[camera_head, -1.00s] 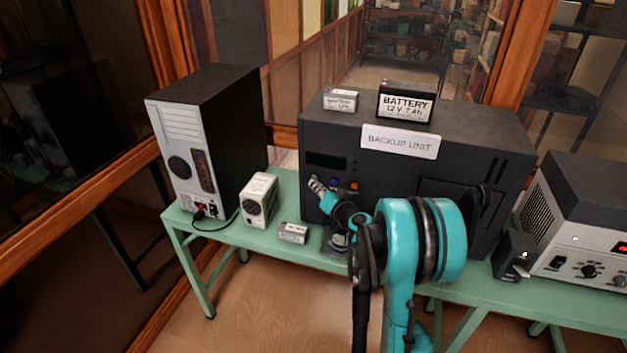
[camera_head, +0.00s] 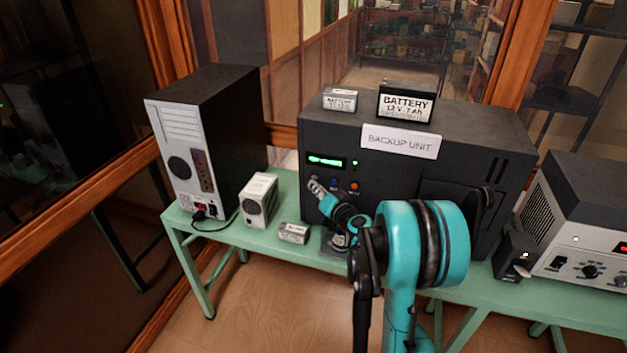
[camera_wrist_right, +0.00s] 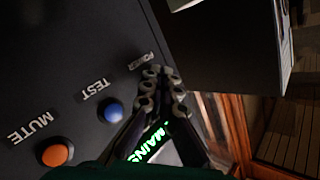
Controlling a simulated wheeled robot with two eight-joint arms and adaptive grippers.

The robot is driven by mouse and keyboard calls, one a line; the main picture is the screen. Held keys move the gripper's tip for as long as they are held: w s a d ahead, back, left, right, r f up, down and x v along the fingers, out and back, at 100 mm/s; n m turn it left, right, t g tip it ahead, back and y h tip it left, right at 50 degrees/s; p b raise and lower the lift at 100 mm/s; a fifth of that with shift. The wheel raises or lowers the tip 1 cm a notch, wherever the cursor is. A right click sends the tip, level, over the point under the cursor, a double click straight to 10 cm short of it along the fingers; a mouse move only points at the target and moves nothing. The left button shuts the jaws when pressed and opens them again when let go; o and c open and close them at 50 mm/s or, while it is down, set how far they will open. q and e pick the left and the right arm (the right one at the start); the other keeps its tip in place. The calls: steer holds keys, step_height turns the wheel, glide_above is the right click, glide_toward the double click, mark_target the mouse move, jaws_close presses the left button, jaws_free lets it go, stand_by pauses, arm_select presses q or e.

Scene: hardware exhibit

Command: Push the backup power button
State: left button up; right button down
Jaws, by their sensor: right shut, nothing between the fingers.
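The dark backup unit (camera_head: 470,140) stands on the green table with a "BACKUP UNIT" label (camera_head: 400,142). Its display (camera_head: 326,161) glows green, and a small green light (camera_head: 355,163) shows beside it. My right gripper (camera_head: 316,187) is shut and empty at the left of the front panel, below the display. In the right wrist view my right fingertips (camera_wrist_right: 165,82) are at the POWER label (camera_wrist_right: 141,62); the power button is hidden behind them. I cannot tell whether they touch it. The blue TEST button (camera_wrist_right: 110,110) and orange MUTE button (camera_wrist_right: 56,152) are beside them. My left gripper is not in view.
Two batteries (camera_head: 405,106) sit on the unit. A computer tower (camera_head: 215,140), a small white box (camera_head: 258,200) and a small battery (camera_head: 293,233) stand to the left. A grey device with knobs (camera_head: 590,250) stands to the right.

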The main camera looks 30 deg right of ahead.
steer(key=s+a, duration=0.3)
steer(key=a, duration=0.1)
steer(key=shift+s+a, duration=0.2)
steer(key=shift+s, duration=0.15)
stand_by(0.3)
steer(key=s+a+r+n+g+y, duration=0.1)
steer(key=s+a+n+g+y, duration=0.2)
steer(key=a, duration=0.5)
steer(key=s+a+r+n+g+y, duration=0.1)
steer(key=s+a+n, duration=0.1)
steer(key=s+a, duration=0.45)
steer(key=s+a+f+n+g+h, duration=0.1)
steer(key=s+a+f+g, duration=0.1)
steer(key=s, duration=0.6)
steer(key=s+a+f+n+g+h, duration=0.1)
steer(key=s+a+f+n+g, duration=0.1)
steer(key=s, duration=0.6)
steer(key=shift+s+a+f+g+h, duration=0.15)
steer(key=shift+a+f+g+h, duration=0.25)
steer(key=shift+a+g, duration=0.45)
steer(key=shift+a, duration=0.1)
